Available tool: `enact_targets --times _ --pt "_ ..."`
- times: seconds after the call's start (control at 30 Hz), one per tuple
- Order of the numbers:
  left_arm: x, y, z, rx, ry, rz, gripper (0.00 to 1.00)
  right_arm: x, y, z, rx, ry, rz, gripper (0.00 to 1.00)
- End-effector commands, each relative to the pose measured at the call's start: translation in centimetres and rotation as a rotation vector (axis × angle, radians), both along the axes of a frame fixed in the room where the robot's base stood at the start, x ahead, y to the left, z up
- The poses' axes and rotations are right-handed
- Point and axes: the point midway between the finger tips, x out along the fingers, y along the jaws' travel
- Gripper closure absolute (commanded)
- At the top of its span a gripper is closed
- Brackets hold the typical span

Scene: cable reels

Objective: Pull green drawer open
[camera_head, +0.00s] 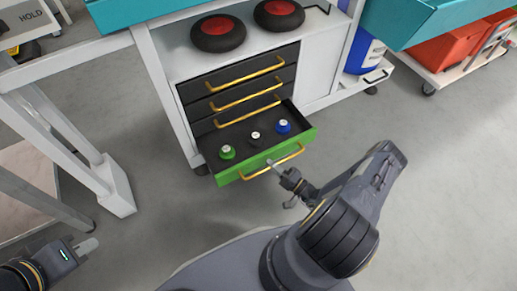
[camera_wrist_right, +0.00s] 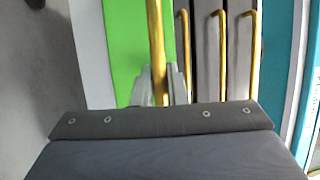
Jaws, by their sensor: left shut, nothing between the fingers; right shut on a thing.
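The green drawer (camera_head: 229,177) is the lowest in the cabinet and stands partly open. A green, a dark and a blue reel (camera_head: 283,127) stand inside it. My right gripper (camera_head: 272,167) is shut on the yellow handle (camera_head: 292,155) of the green drawer. In the right wrist view the handle (camera_wrist_right: 154,40) runs between the fingers, with the green front (camera_wrist_right: 123,45) behind it. My left gripper (camera_head: 87,245) is shut and empty at the lower left, away from the cabinet.
Dark drawers with yellow handles (camera_head: 245,82) are closed above. Two red-and-black wheels (camera_head: 218,33) rest on the shelf over them. A white table leg (camera_head: 113,187) stands left of the cabinet. A cart with red bins (camera_head: 445,55) is at upper right. Grey floor lies clear at right.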

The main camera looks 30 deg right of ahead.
Motion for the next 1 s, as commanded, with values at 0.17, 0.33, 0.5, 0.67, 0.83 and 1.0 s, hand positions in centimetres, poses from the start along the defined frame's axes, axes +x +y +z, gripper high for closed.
enact_targets --times 0.17,0.33,0.5,0.67,0.83,1.0 --pt "0.0 0.0 1.0 0.000 0.000 0.000 1.00 -3.9 -0.3 0.1 0.000 0.002 -0.004 1.00" --pt "0.0 0.0 1.4 0.000 0.000 0.000 1.00 -6.4 -0.3 0.1 -0.001 0.000 -0.002 1.00" --pt "0.0 0.0 1.5 0.000 0.000 0.000 1.00 -7.8 -0.3 0.0 -0.001 0.000 -0.002 1.00" --pt "0.0 0.0 1.6 0.000 0.000 0.000 1.00 -8.3 -0.4 0.0 -0.002 -0.001 -0.001 1.00" --pt "0.0 0.0 1.6 0.000 0.000 0.000 1.00 -8.3 -0.4 0.0 -0.002 -0.001 -0.001 1.00" --pt "0.0 0.0 1.6 0.000 0.000 0.000 1.00 -8.3 -0.4 0.0 -0.002 -0.001 -0.002 0.86"
